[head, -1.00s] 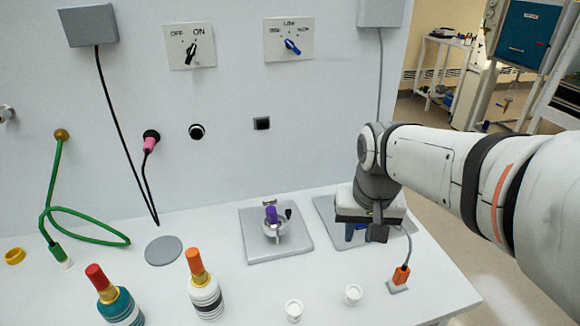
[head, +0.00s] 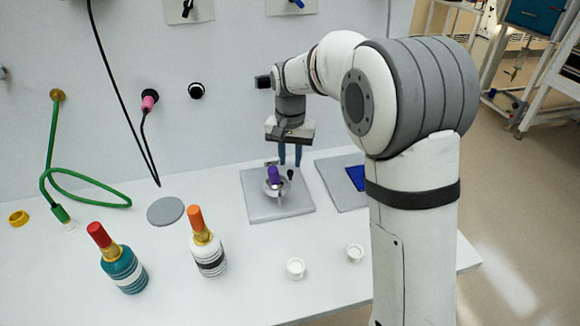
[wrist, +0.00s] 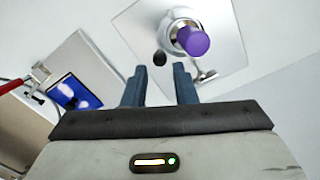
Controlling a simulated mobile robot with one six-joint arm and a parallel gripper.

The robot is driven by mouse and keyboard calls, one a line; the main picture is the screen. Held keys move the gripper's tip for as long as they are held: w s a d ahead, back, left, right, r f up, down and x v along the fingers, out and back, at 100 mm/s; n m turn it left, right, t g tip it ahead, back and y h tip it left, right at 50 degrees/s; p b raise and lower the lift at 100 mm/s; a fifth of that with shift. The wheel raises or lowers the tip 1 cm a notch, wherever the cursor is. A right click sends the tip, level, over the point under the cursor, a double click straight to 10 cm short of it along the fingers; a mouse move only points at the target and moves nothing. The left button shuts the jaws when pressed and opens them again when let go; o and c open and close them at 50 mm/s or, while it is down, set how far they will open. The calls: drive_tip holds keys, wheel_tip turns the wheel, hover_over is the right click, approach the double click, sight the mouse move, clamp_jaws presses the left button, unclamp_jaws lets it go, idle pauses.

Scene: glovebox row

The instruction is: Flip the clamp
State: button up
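A red-handled metal clamp (wrist: 38,74) shows at the left edge of the wrist view, beside a blue panel (wrist: 75,92) on a grey plate. In the head view my arm hides this clamp; part of the blue panel (head: 356,178) shows. My gripper (head: 290,162) points down just behind a purple-capped piece (head: 273,175) in a round holder on another grey plate (head: 261,209). In the wrist view my gripper (wrist: 159,78) has its fingers apart with nothing between them. A black knob (wrist: 159,58) and a small metal fitting (wrist: 206,76) stand by the purple cap.
A teal bottle (head: 123,270) and a white bottle (head: 208,258) stand at the front left. Two small white cups (head: 295,268) (head: 355,253) stand at the front. A green hose (head: 90,203) and a grey disc (head: 165,211) lie left. The wall rises close behind.

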sight(290, 171)
drive_tip(key=shift+f, duration=1.75)
drive_tip(key=shift+c, duration=0.2)
clamp_jaws()
